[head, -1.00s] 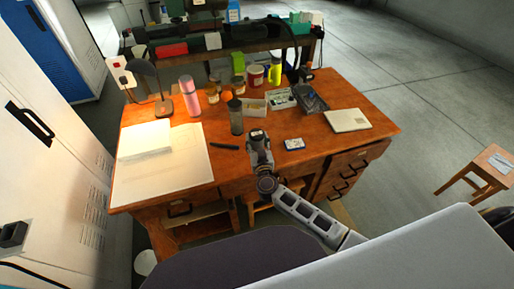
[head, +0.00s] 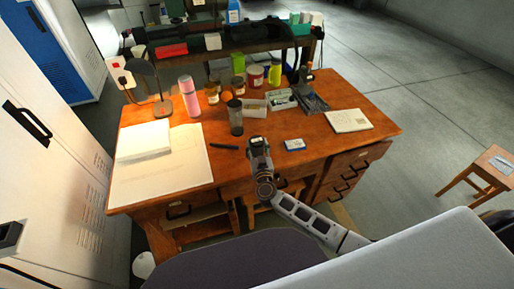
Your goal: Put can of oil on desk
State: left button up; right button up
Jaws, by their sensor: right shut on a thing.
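My right gripper (head: 260,146) is at the front edge of the wooden desk (head: 290,172), in the middle of the head view. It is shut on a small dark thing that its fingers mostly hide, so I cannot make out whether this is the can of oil. From this angle I cannot tell how high it is above the desk top. A bare stretch of desk lies just beyond and beside the gripper. My left gripper is not in view.
A dark lidded tumbler (head: 235,117), pink bottle (head: 190,97), lamp (head: 160,88), red can (head: 255,75) and trays crowd the back. Papers (head: 165,170) cover the left. A small blue-white box (head: 294,144) and notebook (head: 348,120) lie right.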

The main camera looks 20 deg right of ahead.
jog(key=o, duration=0.8)
jog(key=shift+f, duration=0.1)
jog(key=o, duration=0.3)
jog(key=shift+o, duration=0.3)
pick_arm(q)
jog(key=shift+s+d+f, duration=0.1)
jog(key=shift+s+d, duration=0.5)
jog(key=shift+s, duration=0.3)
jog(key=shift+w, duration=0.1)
